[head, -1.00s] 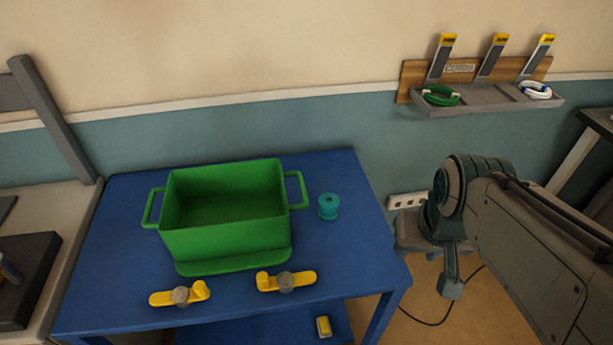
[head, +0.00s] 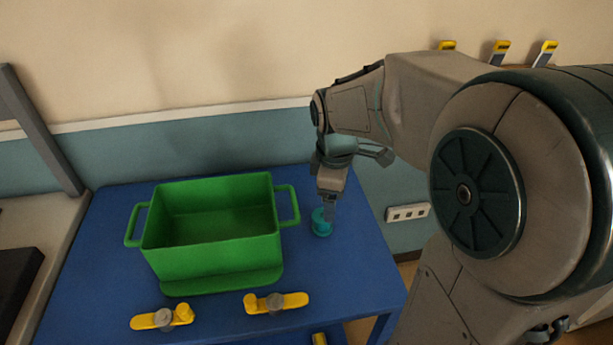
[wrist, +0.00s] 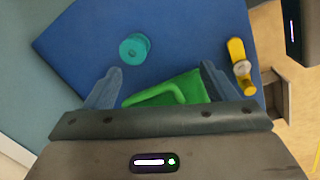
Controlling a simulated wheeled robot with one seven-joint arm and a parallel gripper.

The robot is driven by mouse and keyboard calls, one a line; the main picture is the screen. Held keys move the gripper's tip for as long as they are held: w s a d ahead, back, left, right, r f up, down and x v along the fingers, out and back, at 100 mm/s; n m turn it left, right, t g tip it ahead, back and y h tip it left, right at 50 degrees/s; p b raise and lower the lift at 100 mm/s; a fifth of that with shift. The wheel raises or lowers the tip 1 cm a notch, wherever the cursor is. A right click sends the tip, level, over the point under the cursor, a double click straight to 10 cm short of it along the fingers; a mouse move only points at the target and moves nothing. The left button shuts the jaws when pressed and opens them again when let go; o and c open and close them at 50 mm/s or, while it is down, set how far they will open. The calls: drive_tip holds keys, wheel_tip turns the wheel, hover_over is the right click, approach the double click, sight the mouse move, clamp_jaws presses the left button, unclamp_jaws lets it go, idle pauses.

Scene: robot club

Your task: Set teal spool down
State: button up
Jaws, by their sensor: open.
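The teal spool (head: 321,226) stands on the blue table (head: 350,275), just right of the green bin (head: 210,262). It also shows in the wrist view (wrist: 135,48), beyond the fingertips, with its round top and centre hole toward the camera. My gripper (head: 328,204) points down at the spool from above and partly covers it in the head view. In the wrist view my gripper (wrist: 160,80) has its fingers spread apart with nothing held between them.
The bin's right handle (head: 290,205) is close to the spool and shows below it in the wrist view (wrist: 155,94). Two yellow clamps (head: 163,318) (head: 276,302) lie along the table's front. A power strip (head: 408,212) is on the wall at right.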

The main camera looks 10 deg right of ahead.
sight(323, 219)
drive_tip(key=w+f+n+g, duration=0.1)
drive_tip(key=w+f+n, duration=0.5)
drive_tip(key=w+n, duration=0.2)
drive_tip(key=shift+y, duration=0.3)
wheel_tip(323, 219, down, 8)
drive_tip(key=shift+w+b, duration=0.1)
drive_tip(key=shift+b, duration=0.4)
drive_tip(key=shift+w+d+f, duration=0.1)
drive_tip(key=shift+w+f, duration=0.05)
drive_tip(key=shift+f, duration=0.75)
drive_tip(key=shift+w+d+f, duration=0.1)
drive_tip(key=shift+w+f, duration=0.05)
drive_tip(key=shift+f, duration=0.7)
drive_tip(key=shift+w+f, duration=0.15)
drive_tip(key=shift+f, duration=0.75)
drive_tip(key=shift+c, duration=0.3)
drive_tip(key=c, duration=1.2)
drive_tip(key=shift+o, duration=0.2)
drive_tip(key=shift+r, duration=0.1)
